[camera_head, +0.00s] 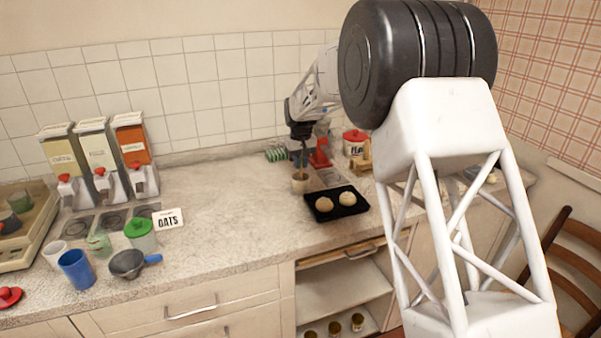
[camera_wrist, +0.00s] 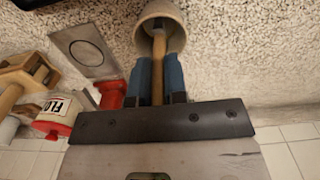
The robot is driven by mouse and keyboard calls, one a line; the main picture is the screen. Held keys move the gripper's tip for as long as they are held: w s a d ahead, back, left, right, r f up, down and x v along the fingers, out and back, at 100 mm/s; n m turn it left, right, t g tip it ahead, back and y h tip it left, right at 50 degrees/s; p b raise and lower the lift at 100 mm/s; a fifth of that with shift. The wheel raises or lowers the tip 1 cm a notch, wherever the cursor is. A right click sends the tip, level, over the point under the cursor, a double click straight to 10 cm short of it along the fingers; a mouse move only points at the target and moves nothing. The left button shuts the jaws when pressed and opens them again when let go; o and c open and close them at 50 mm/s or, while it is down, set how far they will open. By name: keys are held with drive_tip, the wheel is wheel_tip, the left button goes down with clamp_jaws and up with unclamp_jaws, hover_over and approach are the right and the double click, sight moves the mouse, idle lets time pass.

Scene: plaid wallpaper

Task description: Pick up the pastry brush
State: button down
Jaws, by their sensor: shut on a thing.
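The pastry brush shows as a wooden handle (camera_wrist: 158,65) standing up out of a beige cup (camera_wrist: 142,40). The end inside the cup is hidden, so I see no bristles. My gripper (camera_wrist: 159,80) has its two blue fingers closed on either side of the handle. In the head view my gripper (camera_head: 301,160) is pointed down just above the cup (camera_head: 300,185), which stands on the counter behind a black tray. The handle is too small there to make out clearly.
The black tray (camera_head: 326,215) holds two dough rounds. A red device (camera_head: 320,157), a flour canister (camera_head: 355,140) and a wooden object (camera_head: 362,163) stand close right of the cup. Dispensers (camera_head: 98,160), cups and an oats card (camera_head: 168,219) are left. The counter between is clear.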

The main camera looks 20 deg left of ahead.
drive_tip(key=shift+r, duration=5.05)
